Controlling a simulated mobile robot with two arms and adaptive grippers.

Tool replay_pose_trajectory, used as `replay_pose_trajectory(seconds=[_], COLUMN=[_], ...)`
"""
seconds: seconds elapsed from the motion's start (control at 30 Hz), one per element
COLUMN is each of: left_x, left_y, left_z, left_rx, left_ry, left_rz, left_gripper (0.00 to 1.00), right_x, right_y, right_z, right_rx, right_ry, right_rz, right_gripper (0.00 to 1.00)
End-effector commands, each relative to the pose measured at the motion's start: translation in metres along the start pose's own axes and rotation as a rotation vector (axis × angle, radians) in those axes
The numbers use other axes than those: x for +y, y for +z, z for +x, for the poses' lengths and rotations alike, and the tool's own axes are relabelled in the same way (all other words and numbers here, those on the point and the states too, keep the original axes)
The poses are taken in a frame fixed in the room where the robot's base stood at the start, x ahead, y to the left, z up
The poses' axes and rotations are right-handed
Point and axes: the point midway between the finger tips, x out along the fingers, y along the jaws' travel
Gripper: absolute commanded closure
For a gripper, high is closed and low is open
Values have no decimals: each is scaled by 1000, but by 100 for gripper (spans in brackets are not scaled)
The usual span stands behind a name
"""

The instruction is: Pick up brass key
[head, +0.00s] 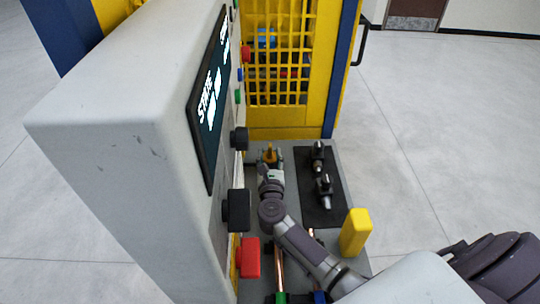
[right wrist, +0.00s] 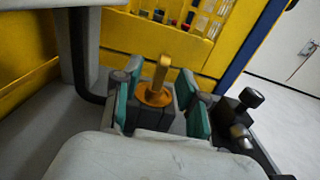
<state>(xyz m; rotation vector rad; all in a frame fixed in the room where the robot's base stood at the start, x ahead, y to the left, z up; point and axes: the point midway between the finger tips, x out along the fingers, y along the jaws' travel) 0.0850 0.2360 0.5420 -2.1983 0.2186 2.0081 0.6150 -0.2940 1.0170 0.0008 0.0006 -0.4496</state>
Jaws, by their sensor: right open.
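The brass key (right wrist: 161,74) stands upright in the right wrist view, with a round brass collar at its foot, on a dark block (right wrist: 154,116). In the head view the brass key (head: 269,154) is small, at the far end of the grey bench. My right gripper (right wrist: 158,96) is open, with teal finger pads to the left and right of the key. I cannot tell whether either pad touches it. In the head view my right gripper (head: 270,163) partly hides the block. My left gripper is in neither view.
A tall grey cabinet with a dark screen (head: 209,105) and black knobs (head: 236,210) stands close on the left. A black mat (head: 322,212) with fittings lies right of my arm. A yellow block (head: 355,233) stands nearer. A yellow grid (head: 280,60) rises behind.

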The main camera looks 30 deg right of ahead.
Motion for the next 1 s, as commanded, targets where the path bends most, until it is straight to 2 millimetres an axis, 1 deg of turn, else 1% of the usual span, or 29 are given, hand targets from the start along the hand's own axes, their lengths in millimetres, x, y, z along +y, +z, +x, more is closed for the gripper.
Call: replay_pose_trajectory(seconds=[0.03, 0.1, 0.2, 0.33, 0.53, 0.7, 0.77, 0.8, 1.0], left_x=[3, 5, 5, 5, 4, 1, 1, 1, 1], left_y=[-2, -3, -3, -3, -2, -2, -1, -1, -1], left_z=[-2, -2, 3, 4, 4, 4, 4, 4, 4], left_rx=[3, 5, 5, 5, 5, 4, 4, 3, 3], left_ry=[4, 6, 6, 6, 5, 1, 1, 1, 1], left_rz=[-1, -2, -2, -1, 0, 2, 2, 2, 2], left_gripper=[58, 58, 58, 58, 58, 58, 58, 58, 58], right_x=[-2, -3, -2, -3, -3, -3, -3, -3, -3], right_y=[4, 6, 3, 4, 4, 4, 4, 4, 4], right_z=[10, 21, 33, 40, 40, 40, 40, 40, 40], right_rx=[-4, -4, -3, -1, -1, -1, -1, -1, -1], right_ry=[-1, -1, 0, -1, 0, 0, 0, 0, 0], right_rz=[-3, -3, -2, 0, 0, -1, -1, -1, 0], right_gripper=[58, 58, 58, 58, 58, 87, 97, 100, 100])
